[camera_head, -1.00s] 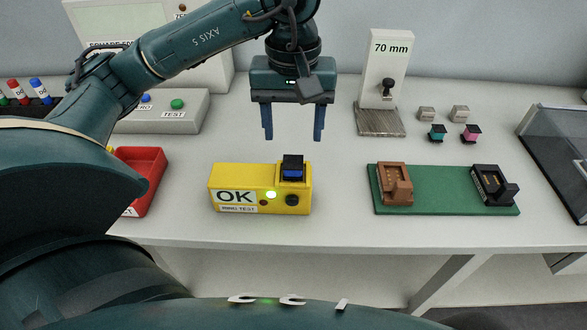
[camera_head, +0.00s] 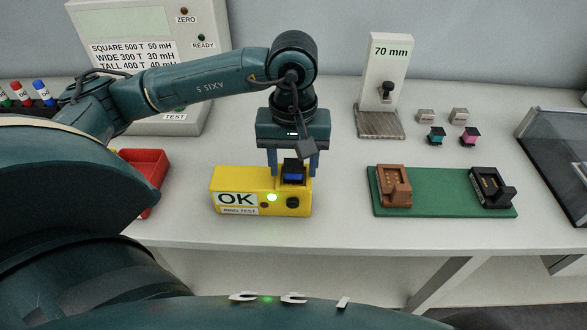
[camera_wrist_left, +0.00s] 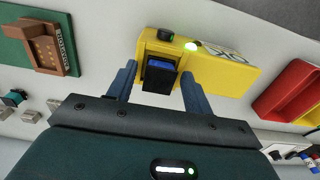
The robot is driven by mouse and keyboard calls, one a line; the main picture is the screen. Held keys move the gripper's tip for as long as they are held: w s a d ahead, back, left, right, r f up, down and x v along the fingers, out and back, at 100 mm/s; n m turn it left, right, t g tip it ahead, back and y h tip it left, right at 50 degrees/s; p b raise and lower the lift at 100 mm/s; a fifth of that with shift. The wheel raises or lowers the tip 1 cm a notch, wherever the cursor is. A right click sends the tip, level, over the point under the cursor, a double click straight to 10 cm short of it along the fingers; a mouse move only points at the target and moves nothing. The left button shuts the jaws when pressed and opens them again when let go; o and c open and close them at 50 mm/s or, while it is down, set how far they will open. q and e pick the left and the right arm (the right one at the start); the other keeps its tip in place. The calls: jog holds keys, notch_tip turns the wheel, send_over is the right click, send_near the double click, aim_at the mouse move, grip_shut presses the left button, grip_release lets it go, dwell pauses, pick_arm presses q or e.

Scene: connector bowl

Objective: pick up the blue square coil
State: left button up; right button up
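The blue square coil (camera_head: 294,175), blue with a black top, sits on the right part of the yellow ring tester (camera_head: 236,200), which shows "OK" and a lit green lamp. The coil also shows in the left wrist view (camera_wrist_left: 160,72). My left gripper (camera_head: 294,165) is open and points down just behind and above the coil. In the left wrist view its two fingers (camera_wrist_left: 158,82) stand on either side of the coil, with gaps between. My right gripper is not in view.
A red bin (camera_head: 146,178) stands left of the tester. A green board (camera_head: 440,205) with a brown socket (camera_head: 394,186) and a black socket (camera_head: 490,186) lies to the right. A 70 mm post (camera_head: 384,75) stands behind. Small coils (camera_head: 436,136) sit at the back right.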

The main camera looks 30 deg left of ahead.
pick_arm(q)
jog(key=c, duration=0.9)
